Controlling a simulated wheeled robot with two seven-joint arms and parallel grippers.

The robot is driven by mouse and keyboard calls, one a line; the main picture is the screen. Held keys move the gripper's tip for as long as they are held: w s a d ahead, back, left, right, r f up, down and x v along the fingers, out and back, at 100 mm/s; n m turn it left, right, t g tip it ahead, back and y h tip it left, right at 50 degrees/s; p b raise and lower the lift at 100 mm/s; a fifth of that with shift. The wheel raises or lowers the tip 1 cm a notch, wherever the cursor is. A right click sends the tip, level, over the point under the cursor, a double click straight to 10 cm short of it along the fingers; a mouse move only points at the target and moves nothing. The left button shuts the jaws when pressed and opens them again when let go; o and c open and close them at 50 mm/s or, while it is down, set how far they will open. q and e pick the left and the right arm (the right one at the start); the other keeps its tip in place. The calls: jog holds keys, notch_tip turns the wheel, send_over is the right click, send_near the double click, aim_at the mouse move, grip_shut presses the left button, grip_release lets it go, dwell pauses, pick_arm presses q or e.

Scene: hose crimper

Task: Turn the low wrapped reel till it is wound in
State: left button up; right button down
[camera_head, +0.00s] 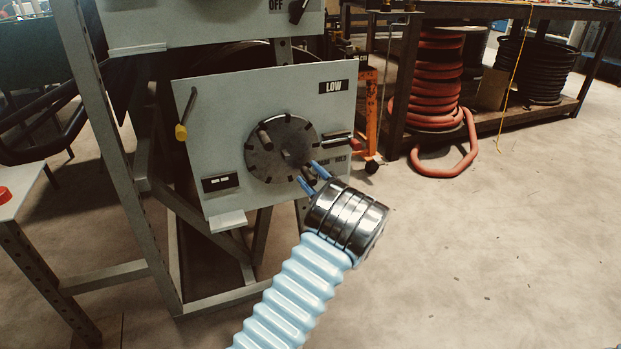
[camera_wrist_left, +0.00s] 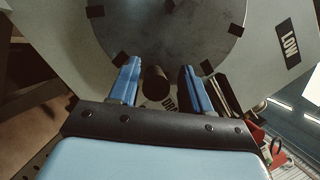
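The low reel shows as a dark round disc (camera_head: 272,158) with notches at its rim, on the front of a pale panel marked LOW. It also shows in the left wrist view (camera_wrist_left: 178,30). A dark peg (camera_head: 264,139) stands out at its upper left. My left gripper (camera_head: 311,179) is at the disc's lower right. In the left wrist view its blue fingers (camera_wrist_left: 158,84) are apart, with a dark round knob (camera_wrist_left: 155,86) between them and gaps on both sides. Whatever is wound behind the panel is hidden. My right gripper is not in view.
The pale panel (camera_head: 225,110) carries a yellow-tipped lever (camera_head: 182,131) at left and a red-ended part (camera_head: 356,144) at right, close to my left gripper. A grey frame (camera_head: 100,130) stands at left. A red hose coil (camera_head: 434,85) stands behind. Floor at right is clear.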

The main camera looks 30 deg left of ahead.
pick_arm(q)
jog(key=shift+s+f, duration=0.1)
jog(key=v, duration=1.3)
jog(key=shift+d, duration=0.35)
jog(key=shift+s+f, duration=0.1)
jog(key=shift+s, duration=0.05)
